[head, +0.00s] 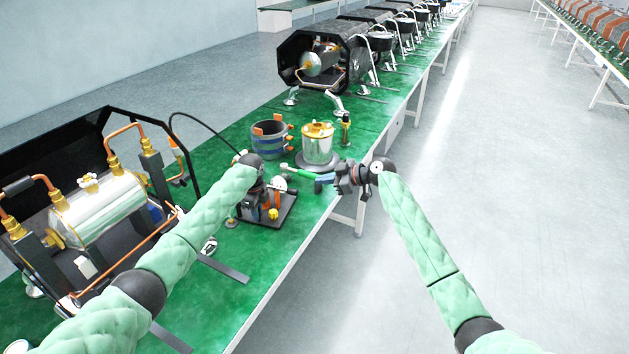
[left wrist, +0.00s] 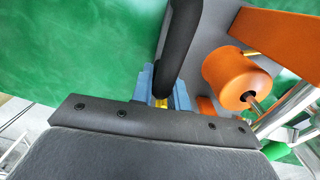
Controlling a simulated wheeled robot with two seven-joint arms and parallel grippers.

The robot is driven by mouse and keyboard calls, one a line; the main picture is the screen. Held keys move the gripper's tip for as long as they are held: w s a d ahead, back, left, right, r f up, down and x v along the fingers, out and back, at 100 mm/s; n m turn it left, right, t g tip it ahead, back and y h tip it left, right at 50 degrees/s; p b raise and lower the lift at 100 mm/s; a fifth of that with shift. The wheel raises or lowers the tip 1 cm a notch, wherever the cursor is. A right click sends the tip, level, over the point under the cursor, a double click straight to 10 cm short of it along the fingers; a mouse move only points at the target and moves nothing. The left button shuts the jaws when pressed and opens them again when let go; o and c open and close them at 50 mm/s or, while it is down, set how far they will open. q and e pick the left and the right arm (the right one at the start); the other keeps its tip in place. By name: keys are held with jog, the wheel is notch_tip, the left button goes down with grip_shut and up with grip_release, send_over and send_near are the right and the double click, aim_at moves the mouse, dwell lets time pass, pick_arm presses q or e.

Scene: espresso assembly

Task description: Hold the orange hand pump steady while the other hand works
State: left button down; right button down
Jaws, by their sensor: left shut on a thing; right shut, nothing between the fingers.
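The orange hand pump (head: 272,213) stands on a dark base plate on the green bench, partly hidden by my left arm and hand. In the left wrist view an orange cylinder (left wrist: 233,78) with a metal rod and an orange bracket (left wrist: 280,30) show close to the fingers. My left gripper (left wrist: 165,88) has blue fingers, shut on a thick black bar (left wrist: 180,45); whether this bar is the pump's own handle I cannot tell. My right gripper (head: 322,183) is shut and empty, at the bench edge right of the pump, close to a green-handled tool (head: 305,172).
A shiny canister (head: 317,143) and a dark ring with orange clamps (head: 268,140) stand behind the pump. An open machine with a silver boiler (head: 100,208) is at left. More machines (head: 325,58) line the bench. The aisle (head: 480,140) at right is clear.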

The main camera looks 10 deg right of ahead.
dwell(0.3)
pick_arm(q)
jog(key=c, duration=1.3)
grip_release()
